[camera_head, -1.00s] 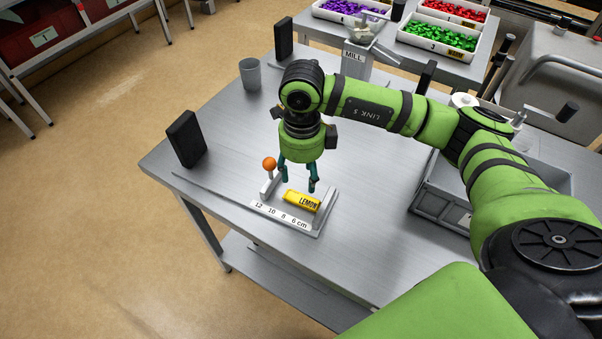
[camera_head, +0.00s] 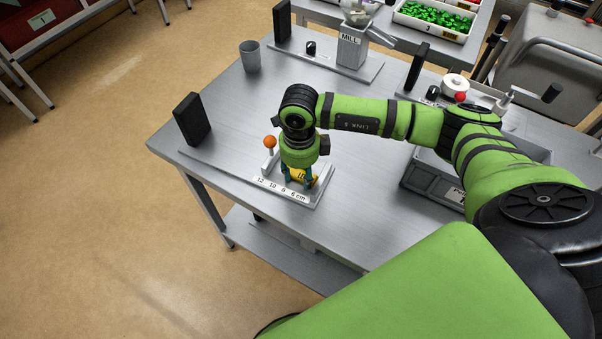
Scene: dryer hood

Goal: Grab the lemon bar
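The yellow lemon bar (camera_head: 299,174) lies in a grey measuring fixture (camera_head: 311,200) marked 12, 10, 8, 6 cm, near the table's front left edge. My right gripper (camera_head: 298,184) points straight down at the bar. Its two teal fingers are spread apart, with yellow showing between them, and they hide much of the bar and its label. I cannot see clearly whether the fingers touch it. My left gripper is not in view.
An orange ball-topped knob (camera_head: 270,142) stands at the fixture's left end. A black upright block (camera_head: 192,120), a grey cup (camera_head: 250,56) and the mill (camera_head: 351,47) stand farther off. A grey bin (camera_head: 432,183) is to the right. The table left of the fixture is mostly clear.

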